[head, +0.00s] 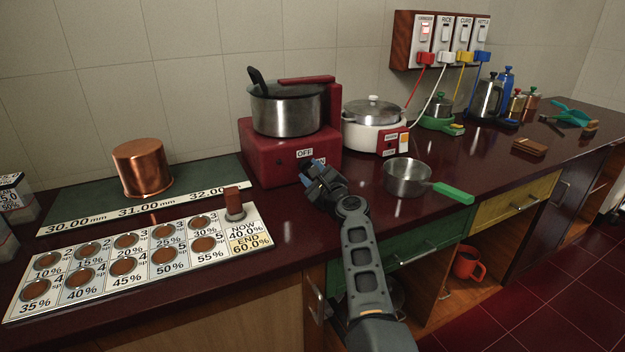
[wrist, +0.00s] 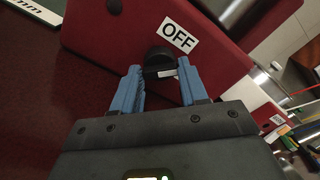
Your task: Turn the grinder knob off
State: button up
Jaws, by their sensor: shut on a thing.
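The grinder (head: 262,158) is a red block-shaped base with a steel pot and black handle on top, at the back centre of the counter. Its front carries a white OFF label (head: 305,153), which also shows in the wrist view (wrist: 179,37). The grinder knob (wrist: 158,56) is dark and round, sits below the label in the wrist view, and has a pale mark at its side. My gripper (head: 318,175) is at the front face of the grinder. Its blue fingers are on either side of the knob and shut on it. In the head view my gripper hides the knob.
A small steel saucepan (head: 407,178) with a green handle stands right of my gripper. A white cooker (head: 375,128) is behind it. A copper cup (head: 142,168) and a board of copper discs (head: 130,262) lie left. A switch panel (head: 440,42) hangs on the wall.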

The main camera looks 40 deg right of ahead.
jog(key=n+b, duration=0.1)
jog(key=n, duration=0.1)
jog(key=n+b, duration=0.1)
jog(key=n, duration=0.1)
jog(key=shift+f+n, duration=0.2)
jog(key=shift+n, duration=0.2)
jog(key=n+b, duration=0.2)
jog(key=n, duration=0.2)
jog(key=shift+a+b, duration=0.1)
jog(key=shift+b, duration=0.2)
jog(key=shift+n, duration=0.3)
jog(key=o, duration=1.1)
jog(key=shift+c, duration=0.2)
jog(key=shift+r, duration=0.1)
jog(key=shift+p+v, duration=0.55)
jog(key=shift+v, duration=3.35)
